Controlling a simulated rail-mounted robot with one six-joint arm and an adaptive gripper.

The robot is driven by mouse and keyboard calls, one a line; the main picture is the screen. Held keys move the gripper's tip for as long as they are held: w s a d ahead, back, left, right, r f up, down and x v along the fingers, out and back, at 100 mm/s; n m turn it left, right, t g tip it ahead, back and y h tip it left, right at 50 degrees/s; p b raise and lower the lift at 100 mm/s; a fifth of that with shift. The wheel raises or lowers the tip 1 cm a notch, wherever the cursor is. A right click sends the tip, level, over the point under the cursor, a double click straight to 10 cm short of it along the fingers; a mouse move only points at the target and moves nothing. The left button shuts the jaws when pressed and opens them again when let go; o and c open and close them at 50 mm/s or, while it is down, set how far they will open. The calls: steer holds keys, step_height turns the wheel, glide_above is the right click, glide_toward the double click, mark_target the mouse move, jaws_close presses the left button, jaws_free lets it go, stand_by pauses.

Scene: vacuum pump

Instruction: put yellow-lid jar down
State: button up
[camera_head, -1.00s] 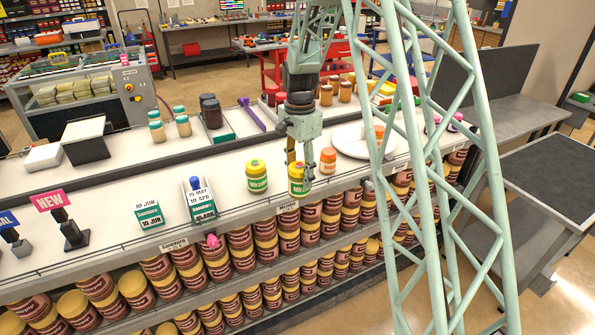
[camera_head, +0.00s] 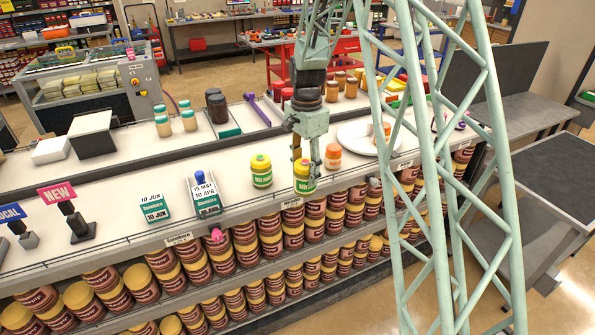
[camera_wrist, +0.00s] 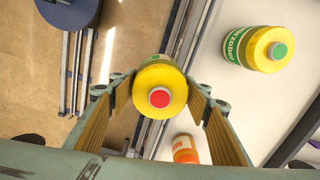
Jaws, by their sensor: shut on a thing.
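My gripper (camera_head: 306,160) is shut on a yellow-lid jar (camera_head: 304,182) with a green label, at the front edge of the white counter. In the wrist view the jar (camera_wrist: 160,88) sits between the two fingers, its yellow lid bearing a red dot. I cannot tell whether its base touches the counter. A second yellow-lid jar (camera_head: 261,170) stands upright on the counter to its left; in the wrist view this jar (camera_wrist: 256,48) has a green dot and is apart from my fingers.
An orange-lid jar (camera_head: 333,155) stands close to the right of my gripper. A white plate (camera_head: 356,140) lies behind it. Date stamps and cards (camera_head: 205,192) stand to the left. Shelves of brown jars (camera_head: 245,250) are below the counter's front edge.

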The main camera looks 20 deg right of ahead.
steer(key=shift+s+a+f+n, duration=0.15)
steer(key=shift+f+n, duration=0.15)
steer(key=shift+f, duration=0.35)
steer(key=s+a+f+n+b, duration=0.2)
steer(key=f+n+b, duration=0.2)
steer(key=f+n, duration=0.3)
steer(key=s+a+f+n+b, duration=0.2)
steer(key=f+n+b, duration=0.3)
steer(key=f, duration=1)
steer(key=s+n, duration=0.1)
steer(key=n, duration=0.1)
steer(key=shift+n, duration=0.4)
